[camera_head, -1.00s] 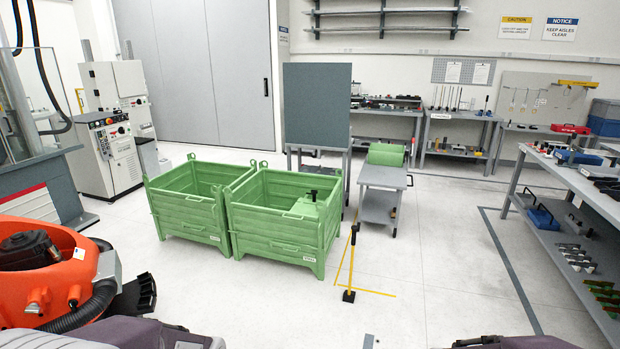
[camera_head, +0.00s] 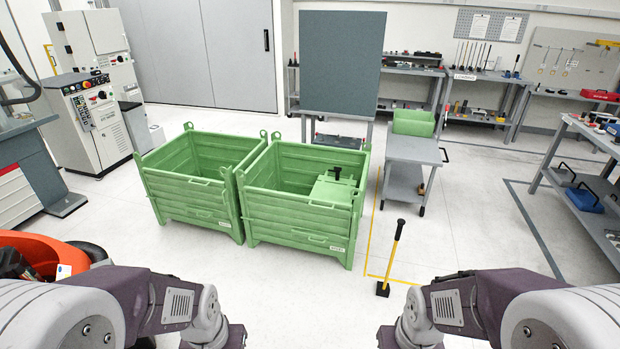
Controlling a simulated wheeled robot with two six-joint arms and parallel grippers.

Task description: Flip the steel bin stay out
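Two green steel bins stand side by side on the floor in the middle: a left bin (camera_head: 190,200) and a right bin (camera_head: 298,230). Each has a small white label on its front, too small to read surely. A green box-like part with a black knob (camera_head: 337,173) sits in the right bin's right side. I cannot tell which part is the stay. My left and right arms show at the bottom corners, well short of the bins. Both grippers are out of the frame below.
A yellow pole with black grip and base (camera_head: 393,258) stands upright right of the right bin, by yellow floor lines. A grey cart (camera_head: 412,150) with a green box and a dark panel (camera_head: 341,62) stand behind. An orange machine (camera_head: 45,250) is at left. Floor in front is clear.

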